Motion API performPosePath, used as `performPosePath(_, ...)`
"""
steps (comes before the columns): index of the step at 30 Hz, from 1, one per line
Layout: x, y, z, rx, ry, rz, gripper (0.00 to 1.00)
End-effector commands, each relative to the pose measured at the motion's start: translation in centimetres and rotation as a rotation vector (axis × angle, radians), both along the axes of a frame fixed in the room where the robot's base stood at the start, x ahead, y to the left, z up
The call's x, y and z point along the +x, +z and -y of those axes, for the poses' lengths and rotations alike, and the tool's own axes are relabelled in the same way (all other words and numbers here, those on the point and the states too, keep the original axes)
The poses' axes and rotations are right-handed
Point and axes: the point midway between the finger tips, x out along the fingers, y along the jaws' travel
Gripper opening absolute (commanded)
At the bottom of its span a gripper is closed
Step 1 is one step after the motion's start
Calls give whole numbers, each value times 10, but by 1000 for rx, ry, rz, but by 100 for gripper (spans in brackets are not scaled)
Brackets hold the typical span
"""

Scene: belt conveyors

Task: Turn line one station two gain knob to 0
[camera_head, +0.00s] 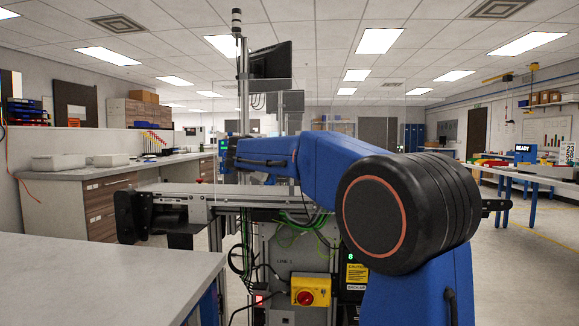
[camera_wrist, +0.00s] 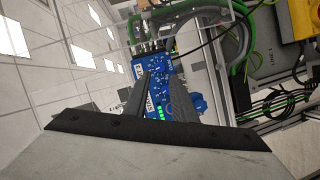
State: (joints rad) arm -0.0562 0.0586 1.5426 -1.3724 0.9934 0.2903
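A blue panel (camera_wrist: 168,72) with small white markings, a row of green lights and cables along its top edge shows in the wrist view. The gain knob and its setting are too small to make out. The two dark fingers of my gripper (camera_wrist: 157,78) point toward the panel, and the panel shows through the gap between them. They hold nothing that I can see. I cannot tell whether the fingertips touch the panel. In the head view, my blue arm reaches away to the left over the conveyor (camera_head: 230,200); the gripper is hidden there.
Green and black cables (camera_wrist: 238,45) hang close to the panel. A grey worktop (camera_head: 90,275) fills the near left. Open floor (camera_head: 520,260) lies at the right.

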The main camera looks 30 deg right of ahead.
Motion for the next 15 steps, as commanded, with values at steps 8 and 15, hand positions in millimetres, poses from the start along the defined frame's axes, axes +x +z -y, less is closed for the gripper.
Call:
performPosePath(8, -33, 11, -46, 0, 4, 1, 24)
performPosePath(15, -57, 18, -78, 0, 3, 1, 24)
